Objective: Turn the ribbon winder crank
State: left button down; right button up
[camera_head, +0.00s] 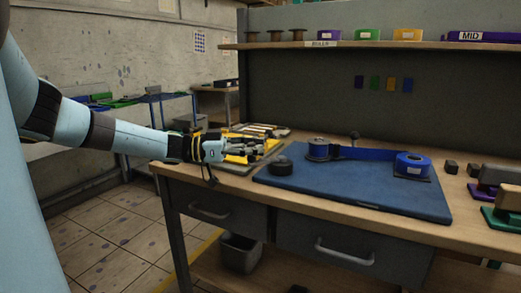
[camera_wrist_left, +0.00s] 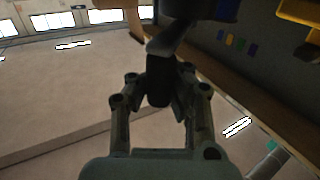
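The ribbon winder stands on a blue mat (camera_head: 320,190). My left gripper (camera_head: 264,150) is left of the left spool, over the mat's left corner. In the left wrist view a dark rounded part (camera_wrist_left: 159,82) shows between my left fingers; whether they grip it is unclear. My right gripper is out of view.
A black disc (camera_head: 280,165) lies on the mat's left part, close to my left gripper. Yellow and grey items crowd behind the gripper. Small dark blocks (camera_head: 451,168) and a green-based stand (camera_head: 500,218) are at the right. A shelf (camera_head: 380,45) runs above the bench.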

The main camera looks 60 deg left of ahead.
pick_arm(q)
jog(key=shift+s+a+f, duration=0.1)
jog(key=shift+a, duration=0.1)
jog(key=c, duration=1.5)
grip_release()
jog(key=shift+v, duration=0.85)
jog(key=shift+o, duration=1.9)
jog(key=shift+w+d, duration=0.2)
jog(key=shift+w, duration=0.05)
jog(key=v, duration=1.2)
jog(key=shift+d, duration=0.1)
jog(key=shift+c, duration=0.4)
